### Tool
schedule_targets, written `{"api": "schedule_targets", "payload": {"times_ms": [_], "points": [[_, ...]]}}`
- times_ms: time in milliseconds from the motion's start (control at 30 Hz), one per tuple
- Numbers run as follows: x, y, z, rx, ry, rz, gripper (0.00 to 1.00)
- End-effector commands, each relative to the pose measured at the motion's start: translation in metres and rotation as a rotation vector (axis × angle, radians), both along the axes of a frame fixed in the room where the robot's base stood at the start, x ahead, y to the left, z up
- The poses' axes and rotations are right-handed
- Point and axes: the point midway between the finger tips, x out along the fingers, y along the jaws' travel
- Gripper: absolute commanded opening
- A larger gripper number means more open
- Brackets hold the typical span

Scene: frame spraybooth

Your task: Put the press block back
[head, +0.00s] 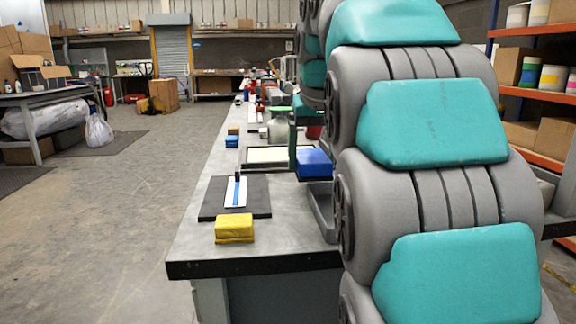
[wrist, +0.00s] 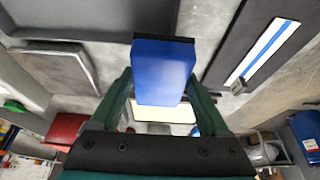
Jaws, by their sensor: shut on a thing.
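A blue block (head: 314,163), which I take to be the press block, is above the bench beside my arm in the head view. In the wrist view the blue block (wrist: 162,70) sits between the two green fingers of my gripper (wrist: 163,100), which is shut on it. A dark edge shows along one end of the block. In the head view my arm hides most of the gripper. Whether the block touches anything below cannot be told.
On the grey bench (head: 190,240), a dark mat (head: 262,205) carries a white and blue strip tool (head: 236,190). A yellow block (head: 234,229) lies at the near edge. A pale framed panel (head: 266,155) and several jars stand farther back.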

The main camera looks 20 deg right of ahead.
Motion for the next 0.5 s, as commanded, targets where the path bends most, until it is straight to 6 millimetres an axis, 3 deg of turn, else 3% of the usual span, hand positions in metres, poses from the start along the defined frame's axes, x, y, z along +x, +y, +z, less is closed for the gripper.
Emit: {"api": "schedule_targets", "payload": {"times_ms": [200, 500], "points": [[0.029, -0.018, -0.002, -0.001, -0.002, 0.001, 0.35], [0.034, -0.022, -0.007, -0.001, -0.004, 0.001, 0.35]]}}
